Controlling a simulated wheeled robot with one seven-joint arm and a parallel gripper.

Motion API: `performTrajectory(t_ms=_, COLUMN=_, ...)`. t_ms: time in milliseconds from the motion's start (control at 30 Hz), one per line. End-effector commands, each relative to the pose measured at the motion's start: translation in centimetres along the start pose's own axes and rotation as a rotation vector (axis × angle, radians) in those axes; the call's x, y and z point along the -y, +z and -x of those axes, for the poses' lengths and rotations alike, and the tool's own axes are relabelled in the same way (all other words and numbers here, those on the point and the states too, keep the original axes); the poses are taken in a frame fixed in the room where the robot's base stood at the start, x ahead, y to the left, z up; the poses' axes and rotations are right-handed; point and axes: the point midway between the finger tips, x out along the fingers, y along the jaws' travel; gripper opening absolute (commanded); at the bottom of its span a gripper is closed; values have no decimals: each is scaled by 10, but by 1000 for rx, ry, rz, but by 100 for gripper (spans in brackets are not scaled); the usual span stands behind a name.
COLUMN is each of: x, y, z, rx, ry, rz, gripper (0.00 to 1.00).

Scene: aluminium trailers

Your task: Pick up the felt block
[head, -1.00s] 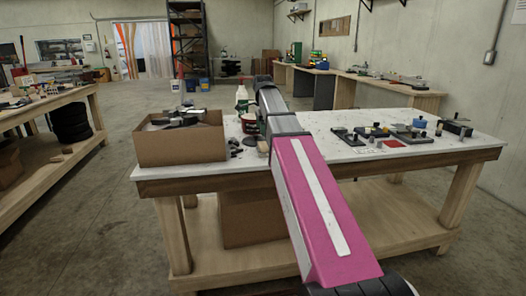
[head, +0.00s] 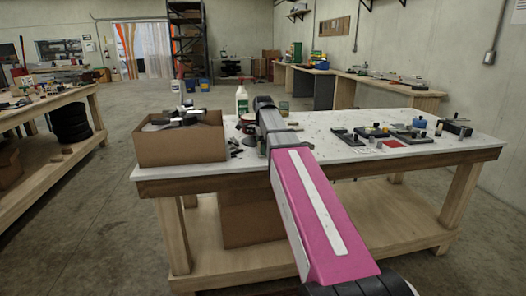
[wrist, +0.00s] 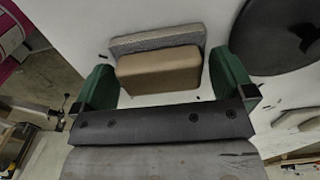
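The felt block (wrist: 158,70) is in the wrist view, a tan block with a grey felt-like layer along its far side. It lies on the pale speckled tabletop (wrist: 170,15). My gripper (wrist: 163,64) is open, with one green finger to the left of the block and one to the right. The fingers look close to its ends; whether either touches it I cannot tell. In the head view my pink arm reaches over the workbench (head: 330,165), and I cannot make out the fingers or the block clearly there.
A dark round object (wrist: 280,35) lies close to the right finger. The front middle of the bench is mostly clear.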

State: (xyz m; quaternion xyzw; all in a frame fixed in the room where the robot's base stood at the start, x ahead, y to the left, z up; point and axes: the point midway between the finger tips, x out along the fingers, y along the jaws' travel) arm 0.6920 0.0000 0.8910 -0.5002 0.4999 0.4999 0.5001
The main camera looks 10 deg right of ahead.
Motion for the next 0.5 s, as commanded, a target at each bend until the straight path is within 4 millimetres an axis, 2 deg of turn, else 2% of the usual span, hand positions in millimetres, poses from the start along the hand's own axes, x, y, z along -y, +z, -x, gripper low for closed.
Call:
performTrajectory(t_ms=33, x=0, y=0, z=0, rx=0, ry=0, rz=0, gripper=87)
performTrajectory(t_ms=133, x=0, y=0, z=0, rx=0, ry=0, rz=0, gripper=54)
performTrajectory(t_ms=233, x=0, y=0, z=0, rx=0, ry=0, rz=0, gripper=54)
performTrajectory(t_ms=267, x=0, y=0, z=0, rx=0, ry=0, rz=0, gripper=50)
performTrajectory(t_ms=500, x=0, y=0, z=2, rx=0, ry=0, rz=0, gripper=50)
